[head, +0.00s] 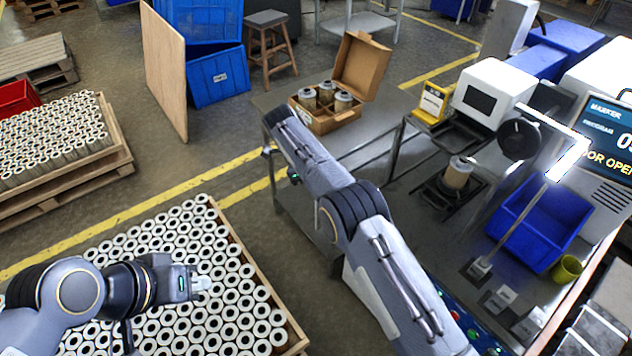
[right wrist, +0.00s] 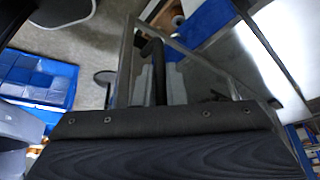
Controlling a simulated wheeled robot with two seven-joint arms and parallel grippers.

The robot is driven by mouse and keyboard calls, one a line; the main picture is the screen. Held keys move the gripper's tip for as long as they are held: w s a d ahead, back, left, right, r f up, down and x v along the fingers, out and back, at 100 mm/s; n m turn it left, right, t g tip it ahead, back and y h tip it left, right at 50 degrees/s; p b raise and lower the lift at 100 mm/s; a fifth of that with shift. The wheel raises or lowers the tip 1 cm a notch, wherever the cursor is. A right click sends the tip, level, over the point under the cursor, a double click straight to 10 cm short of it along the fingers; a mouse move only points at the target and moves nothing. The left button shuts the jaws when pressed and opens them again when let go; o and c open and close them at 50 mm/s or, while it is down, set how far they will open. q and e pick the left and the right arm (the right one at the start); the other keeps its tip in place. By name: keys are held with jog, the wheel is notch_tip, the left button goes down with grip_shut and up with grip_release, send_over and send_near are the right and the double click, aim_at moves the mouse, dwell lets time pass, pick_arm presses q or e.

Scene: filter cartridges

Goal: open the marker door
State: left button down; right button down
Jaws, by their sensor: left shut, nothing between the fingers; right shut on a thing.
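The marker's screen (head: 608,125) is at the right edge of the head view and reads "MARKER" and, partly cut off, "DOOR OPEN". A see-through panel with a metal frame (right wrist: 128,70), seemingly the marker door, shows in the right wrist view. A black upright handle (right wrist: 156,62) stands in front of it. My right gripper (right wrist: 168,92) is shut at this handle; its fingertips are partly hidden by the dark gripper body. My left gripper (head: 202,284) is shut and empty above the cartridge pallet.
A pallet of several white cartridges (head: 222,262) lies below my left gripper. An open cardboard box (head: 322,122) with cartridges stands on the table. A blue bin (head: 540,228), a cartridge on a black stand (head: 458,173) and a white machine (head: 492,92) occupy the right bench.

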dwell(0.3)
jog(key=c, duration=1.5)
grip_release()
jog(key=shift+d, duration=0.1)
